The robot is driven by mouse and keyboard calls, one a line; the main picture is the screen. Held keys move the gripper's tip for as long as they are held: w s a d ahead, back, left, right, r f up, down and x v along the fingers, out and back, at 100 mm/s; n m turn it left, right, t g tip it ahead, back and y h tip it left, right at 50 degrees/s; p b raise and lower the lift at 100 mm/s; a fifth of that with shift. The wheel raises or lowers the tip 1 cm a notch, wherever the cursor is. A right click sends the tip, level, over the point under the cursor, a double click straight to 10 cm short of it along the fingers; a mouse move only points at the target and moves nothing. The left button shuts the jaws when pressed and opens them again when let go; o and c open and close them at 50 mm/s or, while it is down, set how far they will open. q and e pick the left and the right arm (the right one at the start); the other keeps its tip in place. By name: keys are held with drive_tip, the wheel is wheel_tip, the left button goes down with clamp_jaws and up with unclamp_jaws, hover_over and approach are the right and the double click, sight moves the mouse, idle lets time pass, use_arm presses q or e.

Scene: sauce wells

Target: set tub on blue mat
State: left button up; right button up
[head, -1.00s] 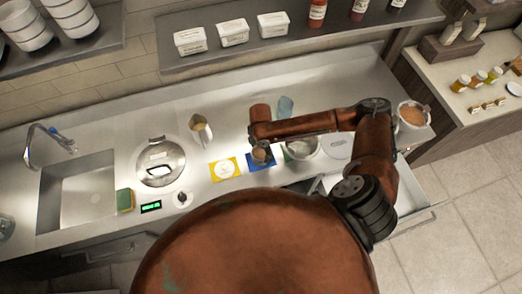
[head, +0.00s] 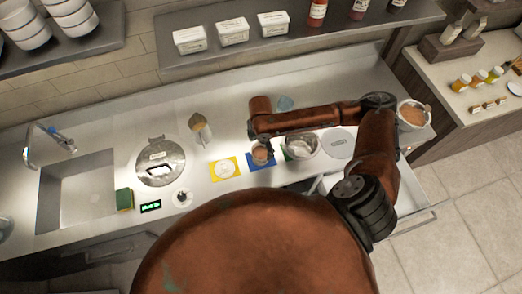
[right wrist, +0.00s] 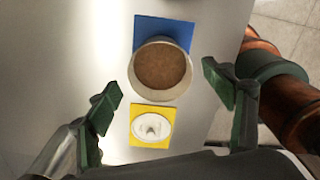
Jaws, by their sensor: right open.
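The tub (right wrist: 160,68) is round and pale with brown contents. In the right wrist view it overlaps the near part of the blue mat (right wrist: 165,27). In the head view the tub (head: 262,155) shows upright over the blue mat (head: 258,167), below my right wrist. My right gripper (right wrist: 165,97) is open, with its green-padded fingers apart on either side of the tub and not touching it. In the head view my arm hides most of this gripper. My left gripper is not in view.
A yellow mat (right wrist: 136,140) with a white round piece on it lies beside the blue mat. A metal bowl (head: 303,146) stands to the right, and a round lidded pot (head: 160,160) to the left. The counter's left front holds a sponge (head: 125,199).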

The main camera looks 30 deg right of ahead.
wheel_tip(320, 180, up, 9)
drive_tip(key=shift+f+b, duration=0.2)
drive_tip(key=shift+b, duration=0.25)
